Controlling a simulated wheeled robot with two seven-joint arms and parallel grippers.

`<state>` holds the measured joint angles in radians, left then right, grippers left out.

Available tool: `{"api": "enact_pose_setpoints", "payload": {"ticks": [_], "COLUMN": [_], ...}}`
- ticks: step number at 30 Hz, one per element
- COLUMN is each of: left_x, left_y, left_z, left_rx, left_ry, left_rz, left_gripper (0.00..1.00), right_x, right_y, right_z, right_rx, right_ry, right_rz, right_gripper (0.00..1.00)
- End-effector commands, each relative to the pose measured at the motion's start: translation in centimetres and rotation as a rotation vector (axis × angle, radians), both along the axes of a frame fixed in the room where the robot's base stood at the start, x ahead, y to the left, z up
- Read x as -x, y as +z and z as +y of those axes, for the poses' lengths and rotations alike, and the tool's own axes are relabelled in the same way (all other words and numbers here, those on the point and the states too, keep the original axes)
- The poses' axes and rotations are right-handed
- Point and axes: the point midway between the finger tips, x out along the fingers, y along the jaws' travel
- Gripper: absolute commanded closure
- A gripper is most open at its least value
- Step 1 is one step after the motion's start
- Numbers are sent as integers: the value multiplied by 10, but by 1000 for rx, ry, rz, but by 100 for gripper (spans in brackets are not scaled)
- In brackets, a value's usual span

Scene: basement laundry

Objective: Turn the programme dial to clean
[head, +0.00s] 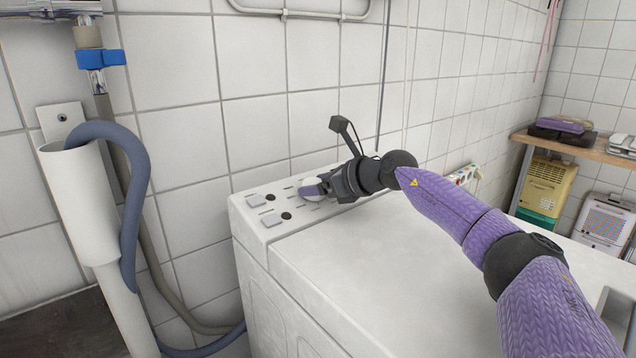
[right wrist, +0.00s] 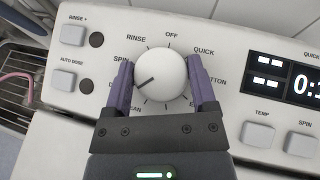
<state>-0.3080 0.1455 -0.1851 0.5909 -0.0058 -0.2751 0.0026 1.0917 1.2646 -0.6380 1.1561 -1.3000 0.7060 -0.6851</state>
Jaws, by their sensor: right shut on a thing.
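The programme dial (right wrist: 160,74) is a round white knob on the machine's light control panel. It also shows in the head view (head: 309,193), partly covered by my gripper. Its dark pointer line points to the lower left. Around it I read RINSE, OFF, QUICK and, partly hidden, SPIN and COTTON. My right gripper (right wrist: 160,77) is shut on the dial, one purple finger on each side. My left gripper is not in view.
Square buttons RINSE + (right wrist: 72,35) and AUTO DOSE (right wrist: 64,79) sit left of the dial. A lit display (right wrist: 290,80) and TEMP button (right wrist: 257,134) are at its right. A tiled wall (head: 260,130) stands close behind; a hose (head: 128,220) hangs at left.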

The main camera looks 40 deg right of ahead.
Motion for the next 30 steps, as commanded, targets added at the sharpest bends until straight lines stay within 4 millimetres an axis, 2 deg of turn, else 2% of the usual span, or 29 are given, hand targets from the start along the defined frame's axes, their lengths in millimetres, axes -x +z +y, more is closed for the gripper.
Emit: {"api": "enact_pose_setpoints", "payload": {"ticks": [15,30], "left_x": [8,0], "left_y": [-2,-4], "left_z": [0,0], "left_rx": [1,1], "left_ry": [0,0], "left_rz": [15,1], "left_gripper": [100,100], "right_x": [-1,-1], "right_y": [0,-1], "right_z": [-1,-1], "right_rx": [77,94], "right_ry": [272,311], "right_rz": [8,13], "right_gripper": [86,86]}}
